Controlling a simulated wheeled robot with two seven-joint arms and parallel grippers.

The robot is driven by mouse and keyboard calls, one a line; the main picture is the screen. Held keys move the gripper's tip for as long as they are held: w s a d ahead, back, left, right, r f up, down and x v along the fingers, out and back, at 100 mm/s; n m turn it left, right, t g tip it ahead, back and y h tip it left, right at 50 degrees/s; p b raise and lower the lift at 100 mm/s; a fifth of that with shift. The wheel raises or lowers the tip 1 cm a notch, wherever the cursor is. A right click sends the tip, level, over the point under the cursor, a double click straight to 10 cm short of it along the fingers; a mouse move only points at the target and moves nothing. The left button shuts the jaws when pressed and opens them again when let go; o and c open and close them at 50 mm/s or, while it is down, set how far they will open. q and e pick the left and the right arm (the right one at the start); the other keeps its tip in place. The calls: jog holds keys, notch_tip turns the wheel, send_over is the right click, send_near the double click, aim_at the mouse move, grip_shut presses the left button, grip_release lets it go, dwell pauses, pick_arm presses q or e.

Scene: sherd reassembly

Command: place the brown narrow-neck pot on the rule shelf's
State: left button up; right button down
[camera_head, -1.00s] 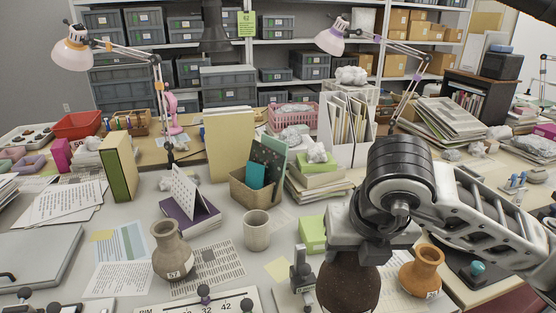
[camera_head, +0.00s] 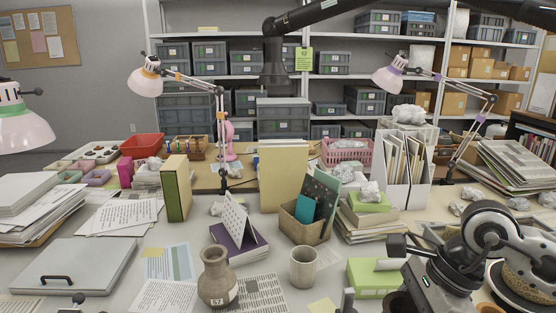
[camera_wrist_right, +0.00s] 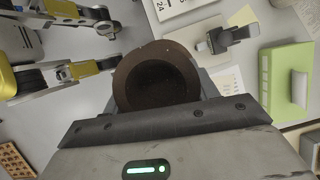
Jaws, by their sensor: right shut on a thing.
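My right gripper (camera_head: 425,285) is at the lower right of the head view. It is shut on a dark brown pot, whose round opening faces the camera in the right wrist view (camera_wrist_right: 157,80); only a small brown part shows beside it in the head view (camera_head: 399,304). The pot's body is mostly hidden. A grey-brown narrow-neck pot (camera_head: 217,283), labelled 57, stands upright on the table. The grey storage shelf (camera_head: 350,78) at the back carries a green card (camera_head: 303,59) with unreadable rules. I cannot identify my left gripper.
Grey and yellow jointed bars (camera_wrist_right: 85,67), unclear what, are near the pot in the wrist view. Lamps and a black hanging arm (camera_head: 330,12) rise behind.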

jog(key=n, duration=0.1)
jog(key=n+g, duration=0.1)
jog(key=n, duration=0.2)
jog(key=shift+f+n+g, duration=0.25)
jog(key=shift+n+g, duration=0.05)
jog(key=shift+g, duration=0.1)
jog(key=n, duration=0.1)
jog(key=n+g, duration=0.1)
jog(key=n, duration=0.1)
jog(key=n+h, duration=0.1)
jog(key=shift+f+n+g, duration=0.3)
jog(key=n, duration=0.2)
jog(key=n+h, duration=0.1)
jog(key=n, duration=0.1)
jog(key=n+g+h, duration=0.1)
jog(key=n, duration=0.1)
jog(key=shift+d+f, duration=0.1)
jog(key=shift+f, duration=0.25)
jog(key=n, duration=0.1)
jog(key=n+h, duration=0.1)
jog(key=n, duration=0.1)
jog(key=shift+s+d+f+h, duration=0.1)
jog(key=shift+f+h, duration=0.15)
jog(key=shift+h, duration=0.05)
jog(key=shift+d, duration=0.1)
